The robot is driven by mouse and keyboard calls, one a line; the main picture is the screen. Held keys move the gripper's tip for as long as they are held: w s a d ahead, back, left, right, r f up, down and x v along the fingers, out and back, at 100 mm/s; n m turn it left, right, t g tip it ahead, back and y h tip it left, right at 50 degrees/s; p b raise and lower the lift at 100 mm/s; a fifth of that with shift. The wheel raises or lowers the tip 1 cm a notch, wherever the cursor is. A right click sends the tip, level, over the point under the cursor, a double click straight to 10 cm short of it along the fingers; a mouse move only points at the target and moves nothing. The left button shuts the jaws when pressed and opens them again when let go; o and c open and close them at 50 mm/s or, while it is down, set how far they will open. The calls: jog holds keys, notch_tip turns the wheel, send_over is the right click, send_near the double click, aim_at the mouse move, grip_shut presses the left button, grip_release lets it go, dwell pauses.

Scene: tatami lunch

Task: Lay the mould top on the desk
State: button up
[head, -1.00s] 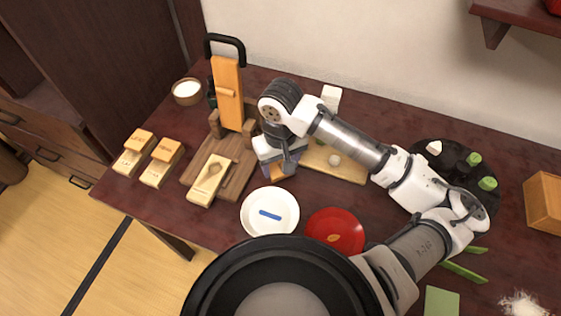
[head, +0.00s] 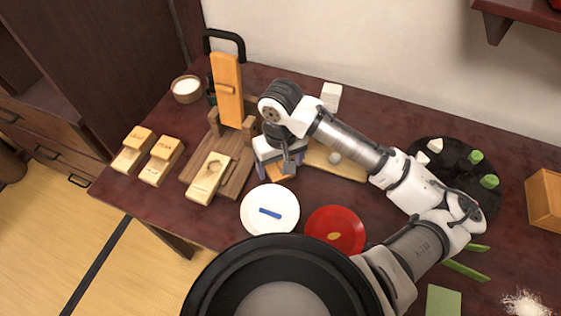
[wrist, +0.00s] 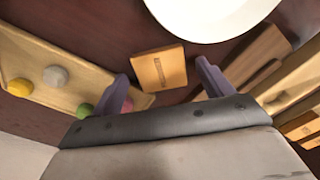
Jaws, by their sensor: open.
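The mould top appears to be the small pale wooden block with dark engraved marks (wrist: 160,68), lying flat on the dark red desk (wrist: 85,35) in the wrist view. In the head view only an orange-brown part of it (head: 284,172) shows below my gripper. My gripper (wrist: 163,74) is open, its two purple fingers on either side of the block with gaps between. In the head view my gripper (head: 279,170) points down over the desk, between the brown wooden press base (head: 236,172) and a light board (head: 345,169).
A white plate (head: 283,196) is just in front, with a red plate (head: 357,224) beside it. A pale mould piece with a hole (head: 203,187) lies on the press base. The light board holds small coloured balls (wrist: 55,76). Two wooden blocks (head: 158,170) stand at left.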

aim_at(280, 170)
jog(key=shift+r, duration=0.1)
jog(key=shift+r+p, duration=0.35)
jog(key=shift+r, duration=0.05)
notch_tip(280, 170, up, 12)
